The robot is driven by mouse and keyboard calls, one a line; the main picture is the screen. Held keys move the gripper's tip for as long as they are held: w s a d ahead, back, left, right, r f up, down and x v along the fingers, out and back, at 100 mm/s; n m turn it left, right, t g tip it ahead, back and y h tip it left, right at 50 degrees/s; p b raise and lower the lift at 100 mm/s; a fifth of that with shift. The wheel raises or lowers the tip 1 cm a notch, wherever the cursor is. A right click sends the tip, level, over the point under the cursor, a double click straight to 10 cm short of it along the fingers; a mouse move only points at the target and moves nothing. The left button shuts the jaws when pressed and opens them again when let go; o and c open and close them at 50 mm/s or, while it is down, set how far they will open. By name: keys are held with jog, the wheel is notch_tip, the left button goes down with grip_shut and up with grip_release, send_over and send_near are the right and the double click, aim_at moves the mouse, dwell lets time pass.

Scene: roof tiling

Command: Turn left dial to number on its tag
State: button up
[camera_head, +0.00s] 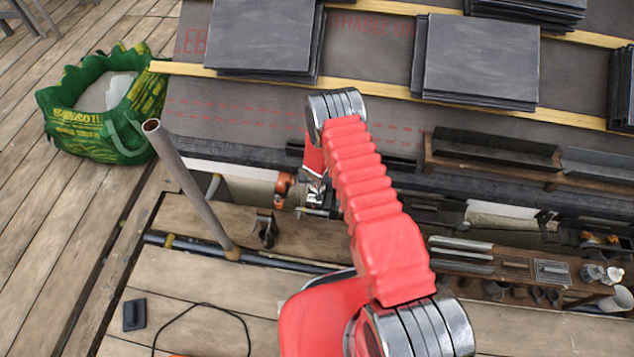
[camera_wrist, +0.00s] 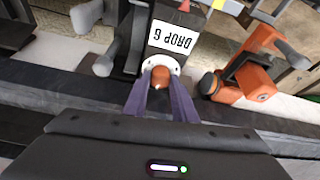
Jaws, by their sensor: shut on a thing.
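A dial (camera_wrist: 160,63) with a white round face and an orange-brown knob shows in the wrist view, on a dark block. In the head view my gripper (camera_head: 316,197) reaches down at the roof's lower edge, and I cannot make out the dial there.
An orange clamp-like tool (camera_wrist: 245,72) stands close to the right of the dial in the wrist view. Slate stacks (camera_head: 481,58) lie on the roof battens. A grey pole (camera_head: 190,187) and a green bag (camera_head: 103,105) are at left. A tool shelf (camera_head: 515,268) is at right.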

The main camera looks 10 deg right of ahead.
jog(key=shift+a+m+g+h, duration=0.15)
jog(key=shift+m+h, duration=0.2)
jog(key=shift+m, duration=0.75)
jog(key=shift+m+g+h, duration=0.15)
jog(key=shift+m+h, duration=0.2)
jog(key=shift+m, duration=0.75)
jog(key=m+g, duration=0.1)
jog(key=m, duration=0.2)
jog(key=m+h, duration=0.1)
jog(key=m, duration=0.1)
jog(key=shift+w+a+m+g, duration=0.1)
jog(key=shift+w+m+g, duration=0.1)
jog(key=shift+m+g, duration=0.2)
jog(key=m, duration=0.2)
jog(key=m+g, duration=0.1)
jog(key=m, duration=0.1)
jog(key=shift+w+g+h, duration=0.2)
jog(key=shift+g+h, duration=0.1)
jog(key=shift+h, duration=0.1)
jog(key=m+g, duration=0.1)
jog(key=m, duration=0.4)
jog(key=shift+w+g, duration=0.2)
jog(key=shift+g, duration=0.2)
jog(key=o, duration=1)
jog(key=shift+r, duration=0.1)
